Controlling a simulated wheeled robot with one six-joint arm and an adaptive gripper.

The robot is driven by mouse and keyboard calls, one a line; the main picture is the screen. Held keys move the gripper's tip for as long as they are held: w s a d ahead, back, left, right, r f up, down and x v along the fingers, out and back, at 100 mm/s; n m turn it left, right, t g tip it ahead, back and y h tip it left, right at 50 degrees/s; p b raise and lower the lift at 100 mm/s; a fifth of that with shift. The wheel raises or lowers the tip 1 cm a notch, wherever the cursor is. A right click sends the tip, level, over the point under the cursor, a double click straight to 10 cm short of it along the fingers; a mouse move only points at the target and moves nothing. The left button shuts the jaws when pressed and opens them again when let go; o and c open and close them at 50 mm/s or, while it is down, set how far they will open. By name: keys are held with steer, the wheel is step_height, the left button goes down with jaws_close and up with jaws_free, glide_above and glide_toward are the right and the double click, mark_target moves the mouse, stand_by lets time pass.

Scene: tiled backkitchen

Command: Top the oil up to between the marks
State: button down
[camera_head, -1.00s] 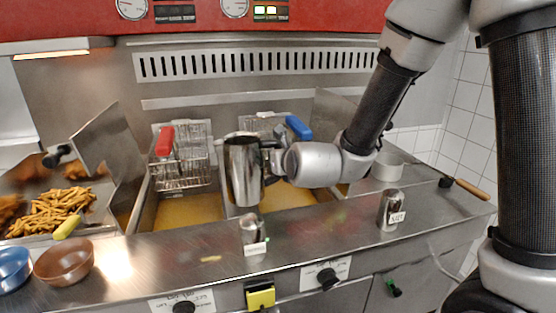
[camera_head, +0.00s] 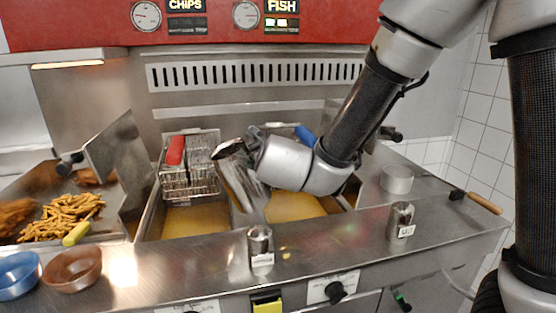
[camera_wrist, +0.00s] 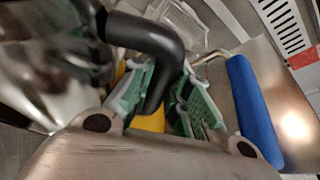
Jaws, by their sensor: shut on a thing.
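My gripper (camera_head: 254,146) is shut on the black handle (camera_wrist: 150,42) of a shiny metal jug (camera_head: 243,187). The jug hangs over the fryer near the divider between the two vats, tilted with its mouth up and to the left. In the wrist view the jug's metal body (camera_wrist: 45,65) fills the left side. The left vat's oil (camera_head: 197,220) and the right vat's oil (camera_head: 292,207) are yellow. I cannot make out level marks in either vat, or what the jug holds. No stream from the jug can be seen.
A red-handled basket (camera_head: 188,180) hangs over the left vat; a blue basket handle (camera_head: 304,135) is behind my wrist. Two shakers (camera_head: 260,247) (camera_head: 400,220) stand on the front ledge. Chips (camera_head: 62,218), bowls (camera_head: 72,267) are left; a round metal tin (camera_head: 397,179) is right.

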mark_target(248, 148)
steer(key=shift+s+a+r+n, duration=0.15)
steer(key=shift+a+r+n, duration=0.15)
steer(key=shift+a, duration=0.35)
steer(key=shift+s+a+r+n, duration=0.15)
steer(key=shift+a+r+n, duration=0.1)
steer(key=shift+a, duration=0.4)
steer(key=shift+s+a+r+n+t+h, duration=0.1)
steer(key=shift+a+r+n+t+h, duration=0.3)
steer(key=shift+n+h, duration=0.3)
steer(key=shift+s+a+r+n+t+h, duration=0.1)
steer(key=shift+a+n+t+h, duration=0.1)
steer(key=shift+a+n, duration=0.25)
steer(key=shift+s+a+r+n+t+h, duration=0.1)
steer(key=shift+a+n+h, duration=0.1)
steer(key=shift+n, duration=0.3)
steer(key=shift+s+a+r+n+t+h, duration=0.15)
steer(key=shift+a+r+n+t+h, duration=0.15)
steer(key=shift+a+n, duration=0.4)
steer(key=shift+s+a+r+n+t+h, duration=0.2)
steer(key=shift+a+r+n+h, duration=0.25)
steer(key=shift+a, duration=0.35)
steer(key=shift+f, duration=0.1)
steer(key=shift+w+d+f+m+y, duration=0.15)
steer(key=shift+d+m+y, duration=0.15)
steer(key=shift+d, duration=0.15)
steer(key=shift+d+f+m+y, duration=0.15)
steer(key=shift+d+m, duration=0.1)
steer(key=shift+d, duration=0.2)
